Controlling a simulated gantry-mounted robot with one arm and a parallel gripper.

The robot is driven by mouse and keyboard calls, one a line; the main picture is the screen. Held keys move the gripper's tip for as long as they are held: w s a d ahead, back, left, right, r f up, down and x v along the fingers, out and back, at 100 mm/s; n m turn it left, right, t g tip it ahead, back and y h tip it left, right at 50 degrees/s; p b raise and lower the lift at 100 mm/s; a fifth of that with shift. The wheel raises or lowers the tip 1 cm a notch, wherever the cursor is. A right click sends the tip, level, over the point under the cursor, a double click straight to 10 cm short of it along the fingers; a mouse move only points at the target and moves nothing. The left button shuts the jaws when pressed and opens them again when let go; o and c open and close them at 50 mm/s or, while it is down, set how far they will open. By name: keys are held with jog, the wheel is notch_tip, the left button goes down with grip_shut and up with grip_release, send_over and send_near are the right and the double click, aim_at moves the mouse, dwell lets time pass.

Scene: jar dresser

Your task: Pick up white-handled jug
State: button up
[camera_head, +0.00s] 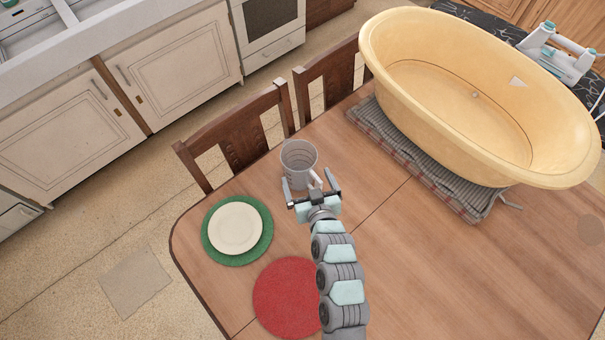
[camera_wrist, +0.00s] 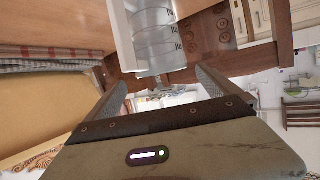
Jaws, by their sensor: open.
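The jug (camera_head: 298,158) is a clear grey, ribbed cup shape standing upright on the wooden table near its far edge. Its white handle (camera_head: 315,178) points toward my gripper. My gripper (camera_head: 309,184) is open just in front of the jug, with its fingers spread to either side of the handle in the head view. In the wrist view the jug (camera_wrist: 155,38) and white handle (camera_wrist: 122,35) lie beyond the open fingers (camera_wrist: 160,84), the handle ahead of the left finger. Nothing is held. I cannot tell whether a fingertip touches the handle.
A white plate on a green mat (camera_head: 209,247) lies left of the jug. A red round mat (camera_head: 283,298) lies nearer. A large yellow tub (camera_head: 400,85) on a striped cloth (camera_head: 440,165) fills the right. Wooden chairs (camera_head: 240,140) stand behind the far edge.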

aim_at(304, 174)
jog(key=x, duration=0.2)
jog(key=shift+w+a, duration=0.1)
jog(key=shift+w, duration=0.25)
jog(key=x, duration=0.6)
jog(key=shift+p, duration=0.3)
jog(key=shift+c, duration=0.2)
jog(key=shift+r, duration=0.1)
jog(key=c, duration=1.7)
